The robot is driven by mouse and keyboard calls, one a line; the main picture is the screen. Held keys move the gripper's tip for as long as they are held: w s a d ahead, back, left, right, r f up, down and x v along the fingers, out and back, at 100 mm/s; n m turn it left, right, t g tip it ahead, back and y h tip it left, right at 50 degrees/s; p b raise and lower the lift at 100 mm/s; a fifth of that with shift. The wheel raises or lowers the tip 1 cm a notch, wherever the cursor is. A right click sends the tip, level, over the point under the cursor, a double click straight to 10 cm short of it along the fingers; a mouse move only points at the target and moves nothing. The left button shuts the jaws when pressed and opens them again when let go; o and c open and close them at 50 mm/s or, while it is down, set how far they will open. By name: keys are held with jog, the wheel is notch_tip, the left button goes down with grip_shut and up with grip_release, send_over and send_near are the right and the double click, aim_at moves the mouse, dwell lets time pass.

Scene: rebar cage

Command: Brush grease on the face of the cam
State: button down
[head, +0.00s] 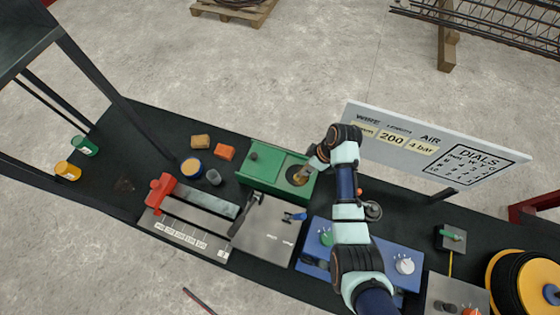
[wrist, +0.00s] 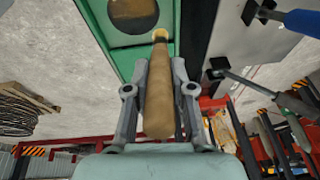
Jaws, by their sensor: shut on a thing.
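My gripper (head: 311,168) is shut on the wooden handle of a brush (wrist: 159,95), with a grey finger on each side of it in the wrist view (wrist: 159,68). The brush's pale tip reaches the edge of the green housing (wrist: 100,22). A round brownish face, apparently the cam (wrist: 133,12), sits in the housing's dark round opening, cut off by the top of the wrist view. I cannot tell whether the tip touches it. In the head view, the green housing (head: 262,160) stands mid-bench and my gripper partly covers its opening.
A round tin with an orange-brown top (head: 191,168), a grey cup (head: 213,177) and two orange blocks (head: 224,152) lie left of the housing. A red-ended measuring fixture (head: 160,190) is in front. A blue dial panel (head: 320,240) and a sign board (head: 430,145) are at right.

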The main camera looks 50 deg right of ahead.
jog(key=shift+s+d, duration=0.15)
jog(key=shift+d, duration=0.05)
